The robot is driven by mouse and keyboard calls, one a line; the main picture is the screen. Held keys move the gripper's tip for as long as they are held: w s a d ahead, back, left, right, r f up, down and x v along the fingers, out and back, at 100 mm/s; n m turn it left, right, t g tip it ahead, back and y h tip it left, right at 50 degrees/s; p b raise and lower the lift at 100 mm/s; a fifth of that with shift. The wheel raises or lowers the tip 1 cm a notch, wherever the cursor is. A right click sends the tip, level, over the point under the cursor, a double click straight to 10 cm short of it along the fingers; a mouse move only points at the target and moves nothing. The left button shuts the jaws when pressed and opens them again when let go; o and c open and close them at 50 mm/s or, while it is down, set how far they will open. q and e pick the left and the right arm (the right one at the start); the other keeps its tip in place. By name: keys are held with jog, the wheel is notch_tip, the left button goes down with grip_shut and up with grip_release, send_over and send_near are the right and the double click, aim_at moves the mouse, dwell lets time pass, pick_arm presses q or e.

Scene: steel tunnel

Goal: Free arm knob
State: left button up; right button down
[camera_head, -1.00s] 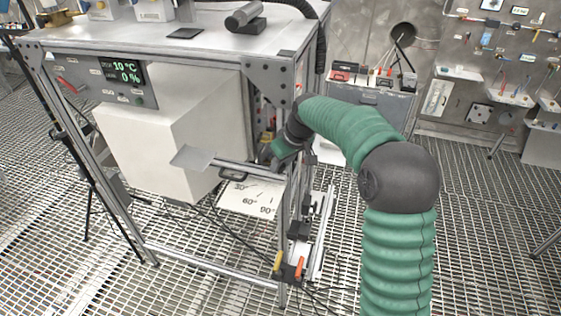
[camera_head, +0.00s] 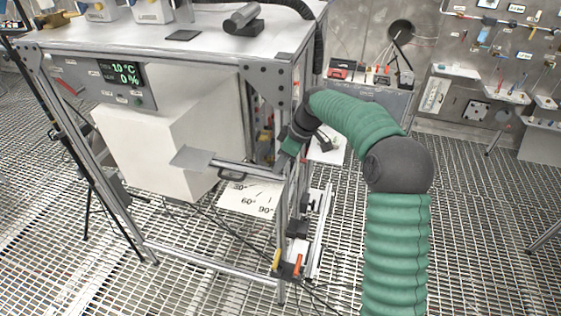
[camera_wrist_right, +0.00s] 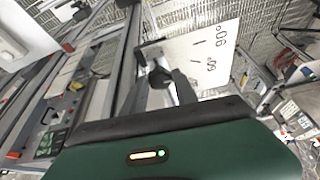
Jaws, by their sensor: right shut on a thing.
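A metal arm with a flat plate (camera_head: 192,158) and a dark handle (camera_head: 232,174) sticks out to the left from the frame post, in front of the white box. A small black knob (camera_wrist_right: 160,76) shows between my fingers in the right wrist view. My right gripper (camera_head: 282,166) is at the post end of that arm, and in the wrist view (camera_wrist_right: 158,82) its two fingers are closed around the knob. In the head view the knob is hidden by the gripper and post. My left gripper is not in view.
An angle card (camera_head: 250,201) marked 60° and 90° lies below the metal arm. The bench frame (camera_head: 268,82) with its posts stands close beside my right gripper. A white box (camera_head: 150,150) hangs under the bench top. Open grating floor (camera_head: 470,220) lies to the right.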

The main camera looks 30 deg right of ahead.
jog(key=shift+d+r, duration=0.1)
jog(key=c, duration=1.1)
grip_release()
jog(key=shift+o, duration=0.7)
jog(key=shift+s, duration=0.1)
